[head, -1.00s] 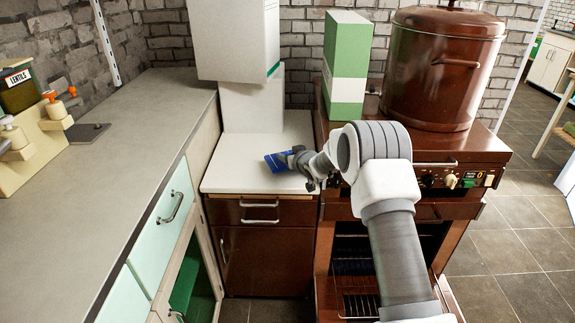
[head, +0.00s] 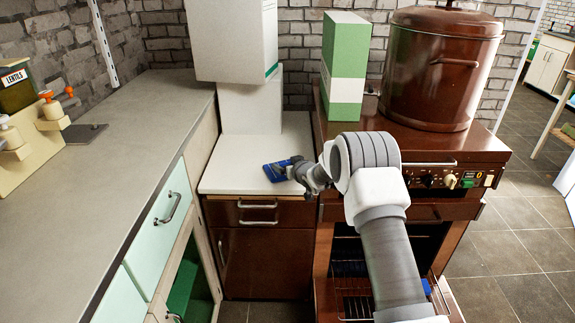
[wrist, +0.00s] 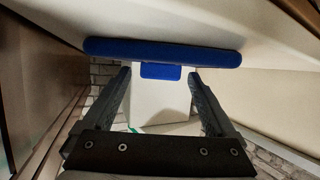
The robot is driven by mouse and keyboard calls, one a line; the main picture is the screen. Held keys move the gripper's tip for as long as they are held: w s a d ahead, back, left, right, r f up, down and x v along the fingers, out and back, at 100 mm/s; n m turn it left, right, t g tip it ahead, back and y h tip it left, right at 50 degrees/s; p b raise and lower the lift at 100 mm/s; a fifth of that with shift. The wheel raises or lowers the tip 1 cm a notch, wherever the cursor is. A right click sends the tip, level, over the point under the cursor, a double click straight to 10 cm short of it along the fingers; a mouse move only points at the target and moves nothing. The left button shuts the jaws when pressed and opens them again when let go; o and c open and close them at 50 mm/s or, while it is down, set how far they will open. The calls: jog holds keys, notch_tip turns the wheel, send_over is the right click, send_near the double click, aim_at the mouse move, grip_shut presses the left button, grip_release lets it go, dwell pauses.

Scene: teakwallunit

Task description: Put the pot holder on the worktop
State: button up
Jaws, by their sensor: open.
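The blue pot holder (head: 277,171) lies on the white worktop (head: 235,178) of the narrow brown cabinet, close to its front right part. My gripper (head: 298,172) is just right of it in the head view. In the wrist view the pot holder (wrist: 165,51) shows nearly edge-on against the white surface. Its small blue tab (wrist: 160,71) sits between my two separated fingers, with a gap on each side. My gripper is open and holds nothing. My wrist and fingers partly hide the pot holder's right end in the head view.
A green and white box (head: 345,70) and a large brown pot (head: 440,75) stand on the stove to the right. White boxes (head: 250,105) stand at the worktop's back. The oven below is open, with a rack (head: 356,305) inside. A grey counter (head: 110,150) runs along the left.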

jog(key=shift+r, duration=0.25)
jog(key=p+v, duration=0.1)
jog(key=v, duration=1.1)
jog(key=shift+p, duration=0.4)
